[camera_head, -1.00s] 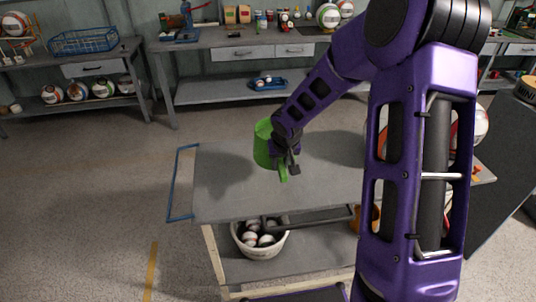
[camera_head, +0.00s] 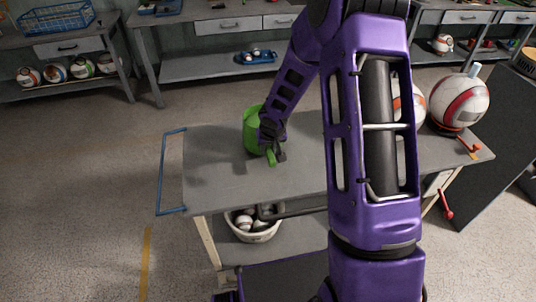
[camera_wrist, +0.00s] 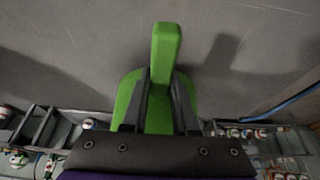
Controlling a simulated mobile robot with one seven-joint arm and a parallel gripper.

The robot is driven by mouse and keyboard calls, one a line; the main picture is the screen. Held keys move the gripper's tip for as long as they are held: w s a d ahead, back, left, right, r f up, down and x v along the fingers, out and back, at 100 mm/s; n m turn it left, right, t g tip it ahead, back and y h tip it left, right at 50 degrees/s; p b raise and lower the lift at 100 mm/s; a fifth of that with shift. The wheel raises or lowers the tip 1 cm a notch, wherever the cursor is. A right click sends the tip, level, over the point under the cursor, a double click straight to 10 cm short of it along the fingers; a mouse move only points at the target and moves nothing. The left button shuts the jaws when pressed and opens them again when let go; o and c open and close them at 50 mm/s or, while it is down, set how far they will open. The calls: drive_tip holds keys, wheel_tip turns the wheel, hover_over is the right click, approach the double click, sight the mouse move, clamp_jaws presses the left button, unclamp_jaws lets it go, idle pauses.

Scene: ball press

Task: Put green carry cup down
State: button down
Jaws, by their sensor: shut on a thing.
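The green carry cup (camera_head: 252,131) is at the left half of the grey cart top (camera_head: 215,185) in the head view. My gripper (camera_head: 275,155) is at the cup's right side, shut on its handle. In the wrist view the green handle (camera_wrist: 166,55) stands between the two dark fingers of my gripper (camera_wrist: 160,105), with the cup body (camera_wrist: 127,98) behind them. The cup looks upright and at or very close to the cart top; I cannot tell whether its base touches. My arm hides the middle of the cart top.
A blue handle (camera_head: 163,178) sticks out at the cart's left end. A white bucket of balls (camera_head: 258,236) is on the lower shelf. A large ball (camera_head: 460,102) stands at the cart's right end. Workbenches line the back. The cart top left of the cup is bare.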

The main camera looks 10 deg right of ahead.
drive_tip(key=shift+f+b, duration=0.3)
drive_tip(key=shift+f, duration=0.9)
drive_tip(key=shift+f, duration=0.25)
drive_tip(key=c, duration=0.7)
unclamp_jaws()
drive_tip(key=shift+r, duration=0.1)
drive_tip(key=shift+r, duration=0.25)
drive_tip(key=p+v, duration=0.1)
drive_tip(key=v, duration=1)
drive_tip(key=shift+s+r+p, duration=0.15)
drive_tip(key=shift+r+p, duration=0.15)
drive_tip(key=shift+r, duration=0.1)
